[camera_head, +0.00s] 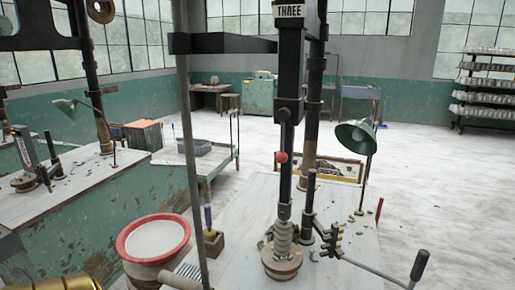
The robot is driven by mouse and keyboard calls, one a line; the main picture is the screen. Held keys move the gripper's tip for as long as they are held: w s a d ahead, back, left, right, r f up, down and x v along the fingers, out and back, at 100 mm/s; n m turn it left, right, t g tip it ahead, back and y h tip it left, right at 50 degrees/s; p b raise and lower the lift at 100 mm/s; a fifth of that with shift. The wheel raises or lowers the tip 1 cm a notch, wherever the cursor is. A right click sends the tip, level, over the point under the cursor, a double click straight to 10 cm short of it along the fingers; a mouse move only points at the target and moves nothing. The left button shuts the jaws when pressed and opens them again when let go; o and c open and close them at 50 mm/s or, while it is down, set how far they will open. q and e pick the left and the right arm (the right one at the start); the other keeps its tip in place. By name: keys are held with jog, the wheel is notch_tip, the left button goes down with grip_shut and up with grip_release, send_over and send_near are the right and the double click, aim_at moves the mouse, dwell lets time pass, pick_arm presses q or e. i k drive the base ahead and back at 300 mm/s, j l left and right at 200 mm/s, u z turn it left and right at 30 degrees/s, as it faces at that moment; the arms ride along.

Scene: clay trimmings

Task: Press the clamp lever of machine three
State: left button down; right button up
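Machine three (289,70) stands in front of me, a dark upright press with a "THREE" sign (289,11) at its top. A red ball knob (281,157) sits on its front. Below, a grey coiled part (282,238) rests on a round base (281,266). No label shows which is the clamp lever.
A red-rimmed bucket (182,232) stands left of the machine's table (240,262). A thin upright post (190,130) rises in front. A green lamp (357,136) stands at the right. Another bench (100,185) is at the left. Open floor (440,190) lies at the right.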

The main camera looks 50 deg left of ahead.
aim_at(282, 115)
jog(key=u, duration=1.35)
